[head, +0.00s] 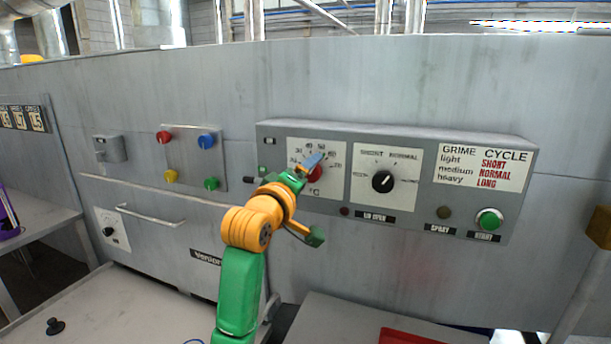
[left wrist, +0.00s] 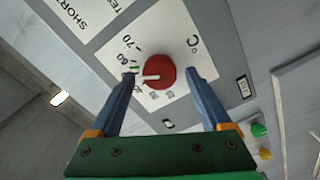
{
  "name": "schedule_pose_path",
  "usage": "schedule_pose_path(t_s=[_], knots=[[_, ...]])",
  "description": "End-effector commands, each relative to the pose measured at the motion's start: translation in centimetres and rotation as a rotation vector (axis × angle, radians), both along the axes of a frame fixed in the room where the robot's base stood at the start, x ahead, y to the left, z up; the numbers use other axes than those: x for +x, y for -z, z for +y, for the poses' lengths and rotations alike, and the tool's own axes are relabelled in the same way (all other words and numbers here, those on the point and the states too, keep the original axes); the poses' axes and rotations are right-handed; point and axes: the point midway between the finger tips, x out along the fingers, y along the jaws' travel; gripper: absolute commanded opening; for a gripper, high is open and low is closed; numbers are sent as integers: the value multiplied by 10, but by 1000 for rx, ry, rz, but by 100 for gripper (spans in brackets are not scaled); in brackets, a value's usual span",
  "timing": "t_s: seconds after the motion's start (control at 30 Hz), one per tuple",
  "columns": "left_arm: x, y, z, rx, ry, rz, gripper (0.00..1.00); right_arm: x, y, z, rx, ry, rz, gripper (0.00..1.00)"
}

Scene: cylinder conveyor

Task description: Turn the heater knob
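The heater knob is a round red knob on a white temperature dial marked °C. In the head view the knob (head: 315,174) is partly covered by my left gripper (head: 313,162). In the left wrist view the knob (left wrist: 159,72) lies between the two blue fingers of my left gripper (left wrist: 161,74), which is open. A gap shows on each side, wider on the right. I cannot tell how deep the fingertips reach beside the knob. A white pointer on the knob points left in that view, near a small green mark by the 60. My right gripper is not in view.
A dial with a black knob (head: 383,181) sits right of the heater dial on the same grey control box (head: 440,208). A green button (head: 489,219) is further right. Several coloured buttons are on a panel (head: 193,157) to the left. A handle bar (head: 150,216) sticks out lower left.

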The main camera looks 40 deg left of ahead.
Motion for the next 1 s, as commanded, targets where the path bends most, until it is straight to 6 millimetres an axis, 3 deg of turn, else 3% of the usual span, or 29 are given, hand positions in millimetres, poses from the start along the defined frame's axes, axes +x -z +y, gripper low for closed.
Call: schedule_pose_path(t_s=[0.2,0.4,0.57,1.0], knots=[[-4,1,-1,0,0,-1,81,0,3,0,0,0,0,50],[-44,3,-11,1,1,-5,81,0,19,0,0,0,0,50],[-66,1,-16,1,0,-2,81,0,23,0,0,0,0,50],[-69,1,-16,0,0,1,81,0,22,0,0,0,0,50]])
